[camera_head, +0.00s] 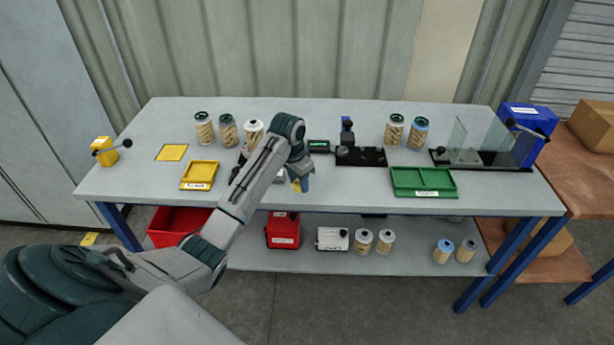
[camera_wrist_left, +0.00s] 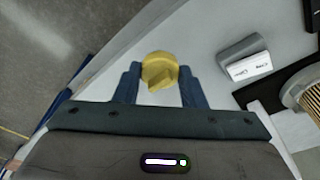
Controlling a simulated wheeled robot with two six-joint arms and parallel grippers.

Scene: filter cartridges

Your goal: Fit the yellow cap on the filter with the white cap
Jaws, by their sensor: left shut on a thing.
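My left gripper (camera_head: 301,184) is shut on the yellow cap (camera_wrist_left: 160,68). The round cap with its raised grip bar sits between the blue fingertips in the left wrist view. In the head view the yellow cap (camera_head: 297,187) shows only as a small patch near the table's front edge. The filter with the white cap (camera_head: 253,128) stands upright behind my left forearm, which hides its lower part. A pleated filter body shows in part at the right edge of the left wrist view. My right gripper is not in view.
Two green-capped filters (camera_head: 204,129) stand left of the white-capped one. A yellow tray (camera_head: 199,175) lies to the left and a green tray (camera_head: 424,182) to the right. A black fixture (camera_head: 360,156) stands behind my gripper. A grey labelled block (camera_wrist_left: 244,58) is right of my fingers.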

